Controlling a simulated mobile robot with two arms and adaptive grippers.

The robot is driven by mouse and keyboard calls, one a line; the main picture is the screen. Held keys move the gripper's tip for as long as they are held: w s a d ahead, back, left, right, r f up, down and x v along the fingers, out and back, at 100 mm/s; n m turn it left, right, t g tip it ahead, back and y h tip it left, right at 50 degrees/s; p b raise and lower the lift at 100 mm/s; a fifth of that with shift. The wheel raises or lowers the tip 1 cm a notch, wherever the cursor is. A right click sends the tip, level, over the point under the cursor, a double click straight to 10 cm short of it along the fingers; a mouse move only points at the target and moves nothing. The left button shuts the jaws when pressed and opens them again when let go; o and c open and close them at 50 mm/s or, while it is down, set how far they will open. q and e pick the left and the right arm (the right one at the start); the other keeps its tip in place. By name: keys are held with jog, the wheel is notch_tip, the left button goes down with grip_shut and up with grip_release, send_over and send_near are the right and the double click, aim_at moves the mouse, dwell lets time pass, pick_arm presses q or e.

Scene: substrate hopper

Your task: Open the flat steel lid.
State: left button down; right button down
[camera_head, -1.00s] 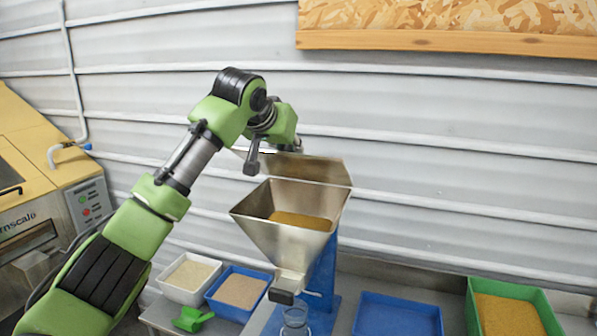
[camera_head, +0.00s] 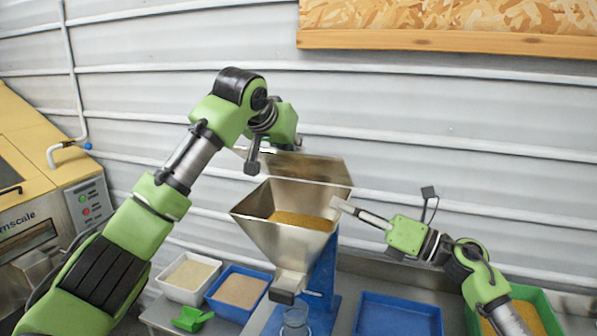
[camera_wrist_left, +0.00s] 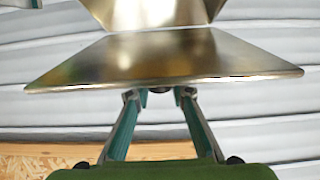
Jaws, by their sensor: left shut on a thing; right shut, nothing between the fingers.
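The flat steel lid (camera_head: 312,167) stands raised and tilted above the back of the steel hopper (camera_head: 285,235). The hopper's mouth is open and tan grain (camera_head: 302,221) shows inside. My left gripper is behind and left of the lid in the head view, its fingers mostly hidden there. In the left wrist view my left gripper (camera_wrist_left: 160,92) is shut on the edge of the lid (camera_wrist_left: 170,60). My right gripper (camera_head: 340,204) is shut and empty, its fingertips at the hopper's right rim; I cannot tell whether they touch it.
A white tray (camera_head: 170,290) and a blue tray (camera_head: 213,303) of powder stand left of the hopper, with a green scoop (camera_head: 190,320) in front. An empty blue tray (camera_head: 398,314) and a green tray (camera_head: 556,318) stand right. A clear beaker (camera_head: 295,318) stands under the spout.

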aim_at(299, 163)
jog(key=shift+s+a+r+g+y, duration=0.15)
jog(key=shift+s+a+g, duration=0.1)
jog(key=shift+a, duration=0.2)
jog(key=shift+s+a+r+g+y, duration=0.15)
jog(key=shift+a+g, duration=0.1)
jog(key=shift+a, duration=0.15)
pick_arm(q)
jog(key=shift+f, duration=0.1)
jog(key=shift+a, duration=0.1)
pick_arm(e)
jog(key=w+a+r, duration=0.5)
jog(key=w+a, duration=0.1)
jog(key=a, duration=0.1)
jog(key=shift+w+a, duration=0.15)
jog(key=shift+a, duration=0.2)
